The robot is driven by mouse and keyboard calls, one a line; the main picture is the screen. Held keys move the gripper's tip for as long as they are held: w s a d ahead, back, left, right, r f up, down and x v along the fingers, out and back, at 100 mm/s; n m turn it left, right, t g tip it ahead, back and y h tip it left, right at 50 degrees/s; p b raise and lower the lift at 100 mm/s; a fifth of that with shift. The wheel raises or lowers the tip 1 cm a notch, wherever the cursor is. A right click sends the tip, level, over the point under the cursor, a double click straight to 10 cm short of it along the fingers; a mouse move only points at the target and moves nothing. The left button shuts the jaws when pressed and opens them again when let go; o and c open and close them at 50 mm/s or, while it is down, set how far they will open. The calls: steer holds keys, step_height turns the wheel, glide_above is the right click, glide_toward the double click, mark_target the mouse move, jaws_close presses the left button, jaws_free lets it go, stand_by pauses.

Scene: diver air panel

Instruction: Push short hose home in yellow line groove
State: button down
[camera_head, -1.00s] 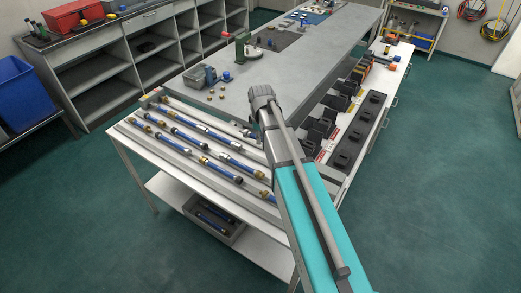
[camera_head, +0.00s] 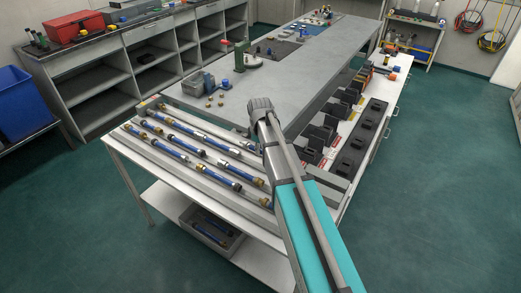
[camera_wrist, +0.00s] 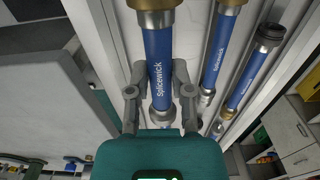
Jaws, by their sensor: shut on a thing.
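In the wrist view, my gripper (camera_wrist: 160,72) is shut on a short blue hose (camera_wrist: 160,62) marked "Splicewick". The hose has a brass fitting at its far end and a silver fitting near the gripper body. The fingers sit on either side of it. The hose lies over or along a pale grooved rack; whether it is seated in a groove, I cannot tell. In the head view my arm hides the gripper and the held hose. The rack (camera_head: 185,180) with several blue hoses lies left of my arm. I cannot make out any yellow line marking.
Two more blue hoses (camera_wrist: 217,52) (camera_wrist: 246,82) lie right of the held one in the wrist view. A grey bench (camera_head: 300,60) and black holders (camera_head: 350,140) stand beyond the rack. A crate (camera_head: 208,230) sits on the lower shelf. Open floor lies to the right.

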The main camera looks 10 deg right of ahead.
mark_target(253, 165)
steer(key=shift+f, duration=0.1)
steer(key=shift+f+b, duration=3.55)
steer(key=shift+b, duration=0.05)
steer(key=shift+w+a, duration=1.1)
steer(key=shift+c, duration=2.2)
jaws_free()
